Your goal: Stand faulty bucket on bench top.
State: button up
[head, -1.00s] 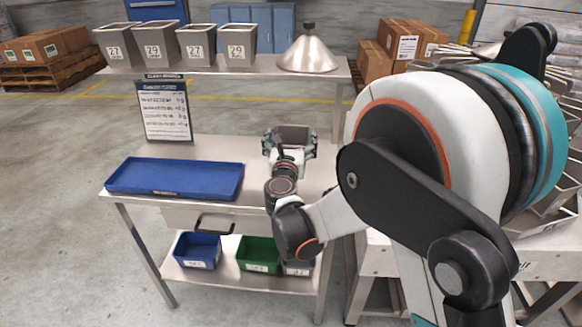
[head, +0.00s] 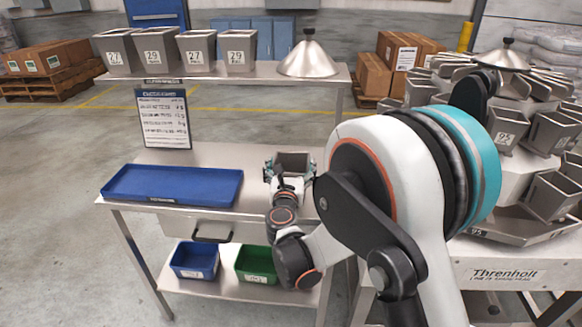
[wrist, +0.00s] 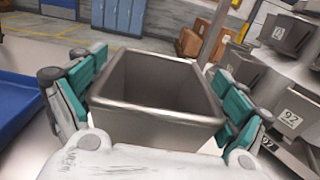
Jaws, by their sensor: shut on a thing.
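My gripper (head: 290,172) is shut on a grey metal bucket (wrist: 160,125), with a teal-padded finger on each side of it. The bucket is upright with its open mouth up, and looks empty in the wrist view. In the head view the bucket (head: 292,160) is over the right part of the steel bench top (head: 225,157). My gripper and wrist hide its lower part, and I cannot tell whether its base touches the bench.
A blue tray (head: 172,186) lies on the bench's left. A sign (head: 164,120) stands at its back. The shelf above holds several numbered buckets (head: 195,46) and a metal cone (head: 309,58). A weigher with hoppers (head: 548,195) stands close on the right.

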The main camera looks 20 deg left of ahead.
jog(key=o, duration=1.8)
jog(key=shift+f, duration=0.1)
jog(key=shift+p+v, duration=1.55)
jog(key=shift+v, duration=4.5)
jog(key=shift+w+d, duration=0.1)
